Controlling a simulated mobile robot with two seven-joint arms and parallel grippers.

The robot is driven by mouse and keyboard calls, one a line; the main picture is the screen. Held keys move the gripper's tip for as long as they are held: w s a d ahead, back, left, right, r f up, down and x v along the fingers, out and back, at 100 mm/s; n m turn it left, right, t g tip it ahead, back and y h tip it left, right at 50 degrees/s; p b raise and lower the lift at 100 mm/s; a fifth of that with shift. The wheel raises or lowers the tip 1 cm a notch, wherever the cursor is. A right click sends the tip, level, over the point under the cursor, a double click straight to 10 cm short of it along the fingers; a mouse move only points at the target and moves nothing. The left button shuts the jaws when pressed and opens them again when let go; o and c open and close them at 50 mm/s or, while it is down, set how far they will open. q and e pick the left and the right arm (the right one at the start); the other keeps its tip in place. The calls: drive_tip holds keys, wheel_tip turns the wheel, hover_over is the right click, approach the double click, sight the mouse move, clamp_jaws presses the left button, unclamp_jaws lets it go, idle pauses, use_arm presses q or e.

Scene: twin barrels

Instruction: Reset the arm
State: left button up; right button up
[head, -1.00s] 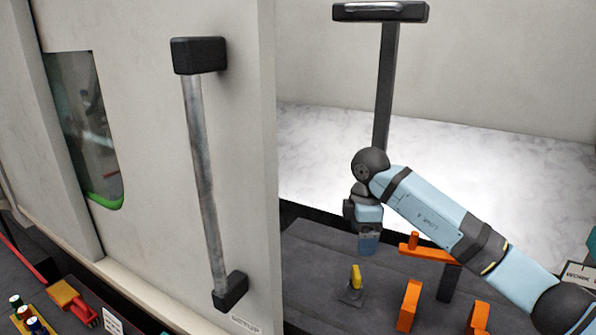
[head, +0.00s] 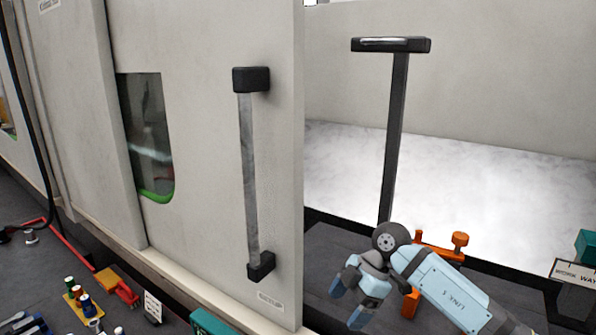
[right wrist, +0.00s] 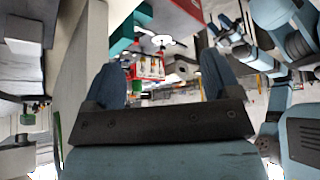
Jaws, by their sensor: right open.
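My right arm (head: 440,290) comes in from the lower right in the head view, pale blue with dark grey joints. Its gripper (head: 347,305) is low in front of the machine opening, to the right of the door, with its fingers spread and pointing down and left. In the right wrist view the two blue fingers of the gripper (right wrist: 162,80) stand wide apart with nothing between them. My left gripper does not show in the head view.
A pale sliding door with a long grey handle (head: 250,180) stands left of the gripper. A dark post (head: 396,140) and an orange clamp (head: 440,250) stand behind it. Small coloured parts (head: 80,297) and a red connector (head: 118,287) lie at lower left.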

drive_tip(key=s+a+n+t+y+p, duration=0.1)
drive_tip(key=s+a+t+y+p, duration=0.1)
drive_tip(key=s+a+y, duration=0.95)
drive_tip(key=s+d+f+m+t+h+p, duration=0.1)
drive_tip(key=s+d+f+m+t+h, duration=0.1)
drive_tip(key=d+f+m+t+h, duration=0.4)
drive_tip(key=s+d+f+m+t+h+p, duration=0.1)
drive_tip(key=d+f+m+t+h, duration=0.15)
drive_tip(key=d+m+t, duration=0.7)
drive_tip(key=s+d+f+m+g+h, duration=0.2)
drive_tip(key=s+f+h, duration=0.1)
drive_tip(key=s+f, duration=0.3)
drive_tip(key=s+d+f+m+g+h, duration=0.2)
drive_tip(key=s+d+f+g, duration=0.1)
drive_tip(key=s+f, duration=0.4)
drive_tip(key=shift+s+d+f+h+p, duration=0.2)
drive_tip(key=shift+s+h+p, duration=0.2)
drive_tip(key=shift+s, duration=0.55)
